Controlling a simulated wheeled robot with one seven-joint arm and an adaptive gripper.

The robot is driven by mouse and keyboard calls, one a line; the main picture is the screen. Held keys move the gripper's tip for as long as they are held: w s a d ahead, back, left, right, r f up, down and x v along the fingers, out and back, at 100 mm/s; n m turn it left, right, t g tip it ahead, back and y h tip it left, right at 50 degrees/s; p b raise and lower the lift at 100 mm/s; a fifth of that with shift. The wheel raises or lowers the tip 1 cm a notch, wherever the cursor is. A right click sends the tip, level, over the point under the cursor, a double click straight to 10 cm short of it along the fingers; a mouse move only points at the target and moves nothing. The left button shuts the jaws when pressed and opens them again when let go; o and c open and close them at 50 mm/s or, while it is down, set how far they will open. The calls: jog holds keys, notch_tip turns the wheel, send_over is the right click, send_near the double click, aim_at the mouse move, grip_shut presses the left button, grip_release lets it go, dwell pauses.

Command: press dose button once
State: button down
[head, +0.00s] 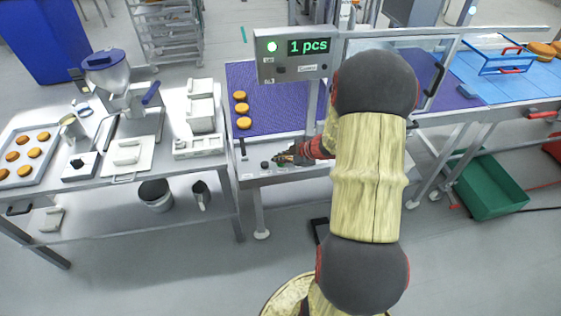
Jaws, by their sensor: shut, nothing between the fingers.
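My gripper (284,157) is at the front ledge of the purple conveyor (278,104), with its fingers pointing left. It is shut and holds nothing. Just left of its tips, a small black button (265,165) stands on the pale ledge, with a small gap that is hard to judge. The labels are too small to read, so I cannot tell which one is the dose button. A filling machine with a blue-rimmed hopper (103,62) stands on the left bench.
A display (308,46) reads "1 pcs" beside a lit green lamp. Several orange rounds lie on the conveyor and on a tray (8,172) at far left. My arm hides the ledge's right part. A clear guard (400,62) and a green crate (487,185) are at right.

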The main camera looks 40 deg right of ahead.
aim_at(280, 164)
jog(key=shift+r+p, duration=0.95)
jog(key=shift+p, duration=0.25)
notch_tip(280, 164, up, 5)
jog(key=p, duration=0.5)
jog(key=shift+p, duration=0.3)
